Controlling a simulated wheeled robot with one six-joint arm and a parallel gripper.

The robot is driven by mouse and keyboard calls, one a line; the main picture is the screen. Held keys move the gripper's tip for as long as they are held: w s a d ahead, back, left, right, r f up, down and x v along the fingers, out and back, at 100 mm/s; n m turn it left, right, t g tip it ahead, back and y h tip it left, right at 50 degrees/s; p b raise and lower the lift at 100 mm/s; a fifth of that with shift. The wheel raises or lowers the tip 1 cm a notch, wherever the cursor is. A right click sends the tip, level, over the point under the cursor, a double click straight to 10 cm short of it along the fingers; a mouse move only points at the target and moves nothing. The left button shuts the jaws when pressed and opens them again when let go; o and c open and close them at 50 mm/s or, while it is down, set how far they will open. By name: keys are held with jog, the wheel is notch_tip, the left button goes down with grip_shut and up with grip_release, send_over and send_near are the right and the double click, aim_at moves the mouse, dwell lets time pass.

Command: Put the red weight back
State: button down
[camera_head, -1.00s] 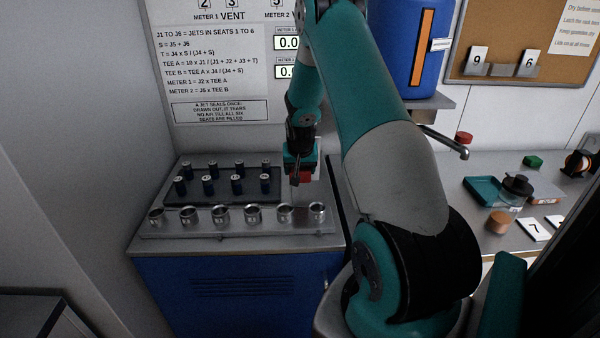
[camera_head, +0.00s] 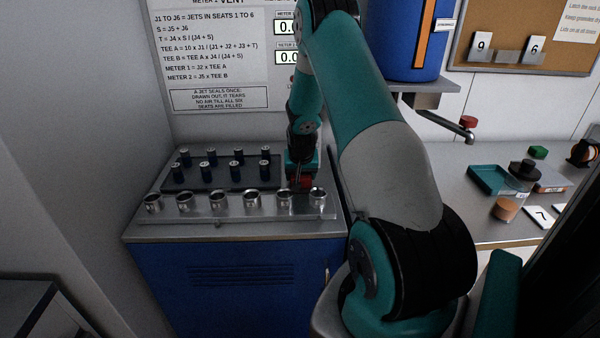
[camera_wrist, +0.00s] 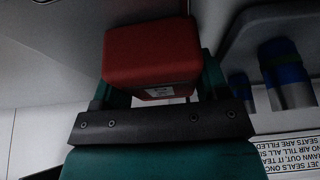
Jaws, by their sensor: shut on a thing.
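The red weight (camera_wrist: 152,55) is a red block with a small pale label, held between the fingers of my gripper (camera_wrist: 150,92) in the wrist view. In the head view my gripper (camera_head: 301,181) points down over the right end of the jet rack, and the red weight (camera_head: 304,183) shows at its tip. The weight is behind the two rightmost metal cups and close above the bench top. I cannot tell whether it touches anything below.
A row of metal cups (camera_head: 218,202) lines the bench front. Several dark jets (camera_head: 236,173) stand on a tray to the left. A tap (camera_head: 455,130) juts out.

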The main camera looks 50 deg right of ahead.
jog(key=shift+w+r, duration=0.1)
jog(key=c, duration=0.5)
grip_release()
jog(key=shift+f, duration=0.25)
jog(key=o, duration=0.4)
jog(key=shift+c, duration=0.2)
jog(key=shift+r, duration=0.1)
